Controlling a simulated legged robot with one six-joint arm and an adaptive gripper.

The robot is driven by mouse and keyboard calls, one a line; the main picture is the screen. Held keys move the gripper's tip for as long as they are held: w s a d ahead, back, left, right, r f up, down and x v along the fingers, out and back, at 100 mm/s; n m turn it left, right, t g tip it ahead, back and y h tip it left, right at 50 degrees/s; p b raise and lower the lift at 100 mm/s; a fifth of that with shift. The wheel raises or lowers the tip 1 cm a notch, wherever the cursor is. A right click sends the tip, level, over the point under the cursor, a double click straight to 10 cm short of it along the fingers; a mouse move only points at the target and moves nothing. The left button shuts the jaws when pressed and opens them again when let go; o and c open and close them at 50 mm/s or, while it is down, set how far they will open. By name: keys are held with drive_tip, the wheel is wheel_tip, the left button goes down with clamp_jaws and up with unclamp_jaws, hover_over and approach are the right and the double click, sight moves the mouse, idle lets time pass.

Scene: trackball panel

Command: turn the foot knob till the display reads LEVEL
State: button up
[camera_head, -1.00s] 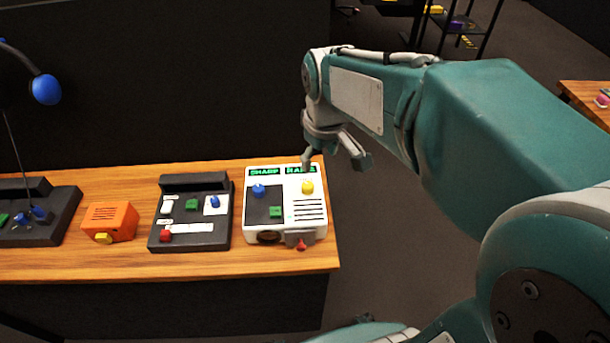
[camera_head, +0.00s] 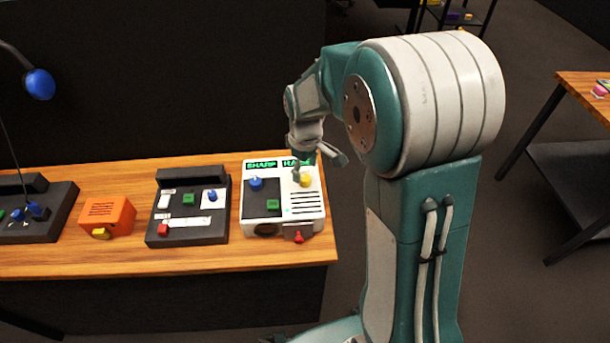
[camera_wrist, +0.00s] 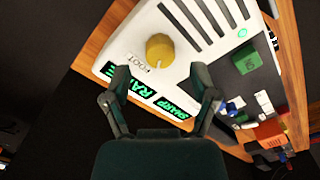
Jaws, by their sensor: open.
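The yellow foot knob (camera_head: 306,180) is on the upper right of the white panel (camera_head: 280,219). In the wrist view the knob (camera_wrist: 160,50) sits beside a FOOT label on the panel. My gripper (camera_head: 319,165) is just above and behind the knob, tilted down. In the wrist view my gripper (camera_wrist: 160,76) is open, its fingers apart and the knob ahead of the gap, not between the tips. The left display (camera_head: 261,165) reads SHARP.
A dark panel (camera_head: 188,236) and an orange box (camera_head: 107,217) stand to the left on the wooden table (camera_head: 200,262).

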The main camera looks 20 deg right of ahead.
sight(304, 178)
drive_tip(key=shift+f, duration=1.45)
clamp_jaws()
drive_tip(key=shift+m, duration=0.3)
drive_tip(key=m, duration=0.5)
drive_tip(key=shift+s+m, duration=0.1)
drive_tip(key=shift+m, duration=0.2)
drive_tip(key=m, duration=0.4)
drive_tip(key=shift+f+m, duration=0.1)
drive_tip(key=shift+m, duration=0.2)
unclamp_jaws()
drive_tip(key=shift+a, duration=0.1)
